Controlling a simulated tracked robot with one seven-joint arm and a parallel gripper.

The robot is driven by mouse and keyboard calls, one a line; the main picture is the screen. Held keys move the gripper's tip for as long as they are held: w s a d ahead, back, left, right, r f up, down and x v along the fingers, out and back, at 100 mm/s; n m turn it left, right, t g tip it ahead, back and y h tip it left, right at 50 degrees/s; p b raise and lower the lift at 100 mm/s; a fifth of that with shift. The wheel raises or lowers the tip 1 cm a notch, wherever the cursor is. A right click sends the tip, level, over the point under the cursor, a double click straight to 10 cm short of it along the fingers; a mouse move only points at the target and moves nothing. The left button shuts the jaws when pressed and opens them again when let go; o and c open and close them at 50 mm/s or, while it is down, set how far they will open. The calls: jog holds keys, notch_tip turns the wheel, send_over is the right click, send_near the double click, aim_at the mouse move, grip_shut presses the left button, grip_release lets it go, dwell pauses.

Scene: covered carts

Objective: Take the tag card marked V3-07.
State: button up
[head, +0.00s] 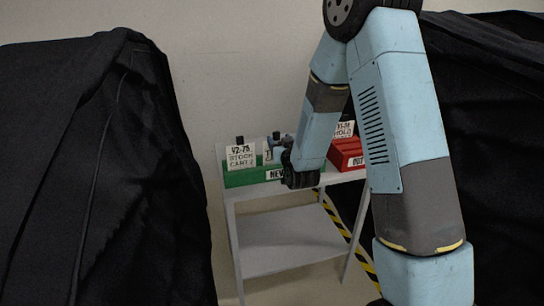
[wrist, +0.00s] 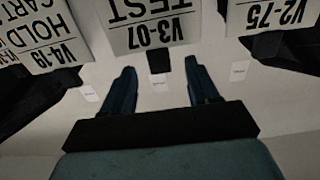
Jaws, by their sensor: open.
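The tag card marked V3-07 (wrist: 152,30) shows upside down at the top of the wrist view, with the word TEST on it. A black clip (wrist: 159,62) sits at its edge. My gripper (wrist: 160,70) is open and empty, with one finger on each side of that clip in the picture. I cannot tell whether the clip is between the fingertips or just beyond them. In the head view my gripper (head: 276,145) is at the small table, and the middle card is mostly hidden behind it.
A card marked V2-75 (head: 241,156) stands by the green bin (head: 240,179) on the grey table (head: 290,245). A V4-19 HOLD card (wrist: 45,45) is on the other side, near the red bin (head: 346,158). Black-covered carts (head: 90,170) stand left and right.

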aim_at(277, 137)
jog(key=w, duration=0.2)
jog(key=w+a, duration=0.1)
jog(key=w, duration=0.1)
jog(key=shift+w+f, duration=0.1)
jog(key=shift+w, duration=0.25)
grip_shut()
dwell(0.4)
